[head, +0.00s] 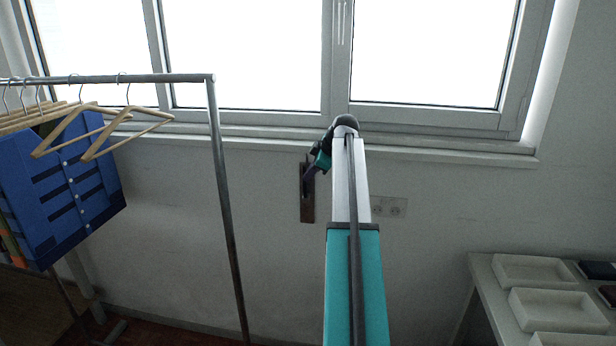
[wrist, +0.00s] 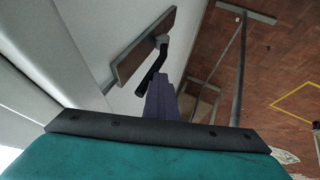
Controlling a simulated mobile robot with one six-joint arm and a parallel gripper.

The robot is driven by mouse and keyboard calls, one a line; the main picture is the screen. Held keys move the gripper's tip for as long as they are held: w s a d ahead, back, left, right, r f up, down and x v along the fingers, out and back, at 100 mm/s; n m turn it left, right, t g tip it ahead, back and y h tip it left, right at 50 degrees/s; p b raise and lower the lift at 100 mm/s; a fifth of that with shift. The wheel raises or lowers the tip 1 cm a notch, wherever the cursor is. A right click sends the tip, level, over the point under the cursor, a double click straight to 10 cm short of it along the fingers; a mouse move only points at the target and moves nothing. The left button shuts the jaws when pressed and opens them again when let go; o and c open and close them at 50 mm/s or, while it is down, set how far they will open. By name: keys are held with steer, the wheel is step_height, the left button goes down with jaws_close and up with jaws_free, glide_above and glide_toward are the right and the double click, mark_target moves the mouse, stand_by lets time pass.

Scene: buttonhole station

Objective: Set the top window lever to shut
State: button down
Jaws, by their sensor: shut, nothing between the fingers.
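The lever plate, a narrow brown upright plate (head: 307,212), is fixed to the wall below the window sill. It also shows in the wrist view (wrist: 130,66). A black lever (wrist: 150,70) stands out from it on a pivot. In the wrist view its free end points toward the sill side. My gripper (head: 308,174) is shut and empty, right in front of the plate. In the wrist view its purple fingers (wrist: 160,84) are close beside the lever; I cannot tell whether they touch it. In the head view the gripper hides most of the lever.
A clothes rail (head: 222,170) with wooden hangers and a blue garment (head: 62,195) stands at left. A table with white trays (head: 556,310) is at right. The window sill (head: 440,150) runs above the plate; a wall socket (head: 391,207) is to its right.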

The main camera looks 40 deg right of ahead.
steer(key=shift+a, duration=0.2)
steer(key=s+a+r+b, duration=0.1)
steer(key=s+r+b, duration=0.1)
steer(key=s+r, duration=0.6)
steer(key=shift+s+a, duration=0.4)
steer(key=shift+s, duration=0.05)
stand_by(0.6)
